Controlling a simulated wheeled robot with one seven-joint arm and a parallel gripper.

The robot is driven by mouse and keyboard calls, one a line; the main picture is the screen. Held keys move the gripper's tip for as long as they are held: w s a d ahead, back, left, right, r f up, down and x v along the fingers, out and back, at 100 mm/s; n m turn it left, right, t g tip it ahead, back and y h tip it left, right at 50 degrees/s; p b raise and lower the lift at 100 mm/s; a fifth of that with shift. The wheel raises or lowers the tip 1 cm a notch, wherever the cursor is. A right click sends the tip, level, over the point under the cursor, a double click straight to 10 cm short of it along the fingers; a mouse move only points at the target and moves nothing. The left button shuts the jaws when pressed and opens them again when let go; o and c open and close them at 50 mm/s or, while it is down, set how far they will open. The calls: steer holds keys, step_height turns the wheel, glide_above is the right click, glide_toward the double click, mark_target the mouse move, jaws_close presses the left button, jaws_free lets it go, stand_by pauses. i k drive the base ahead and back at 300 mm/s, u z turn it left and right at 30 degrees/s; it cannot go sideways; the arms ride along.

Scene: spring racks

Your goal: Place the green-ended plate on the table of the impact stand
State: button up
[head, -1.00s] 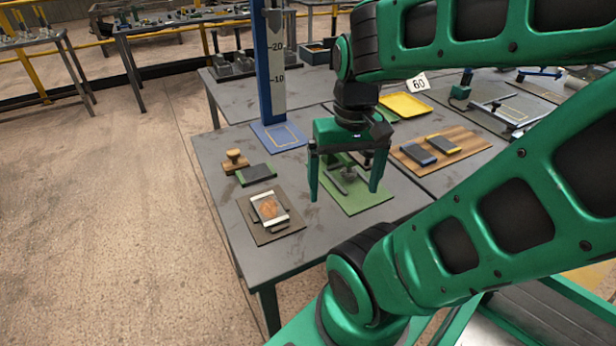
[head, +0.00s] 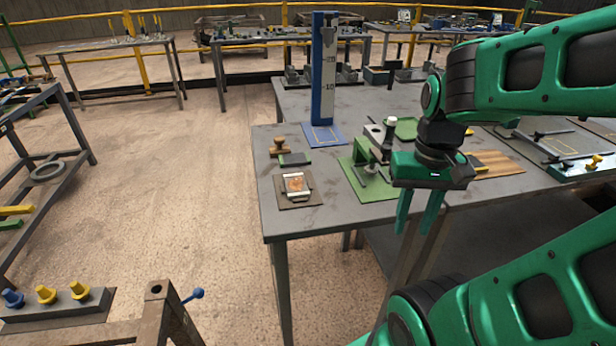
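The green-ended plate (head: 294,159), a small dark plate with a green edge, lies flat on the grey bench near its left side. The impact stand (head: 323,80) is a tall blue column with a white 10 and 20 scale. Its table looks to be the blue base plate (head: 341,131) with a yellow outline, and I see nothing lying on it. My gripper (head: 414,228) points down by the bench's front edge, right of and nearer than the plate. Its two fingers are apart with nothing between them.
A wooden-handled stamp (head: 279,146) stands just behind the plate. A framed piece on a brown mat (head: 315,200) lies in front. A green mat (head: 359,185) with a clamp-like fixture lies between the plate and my gripper. A brown board (head: 507,164) is at the right.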

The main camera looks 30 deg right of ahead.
mark_target(325, 135)
steer(key=k, duration=1)
steer(key=u, duration=0.3)
steer(key=i, duration=1.65)
steer(key=z, duration=1.4)
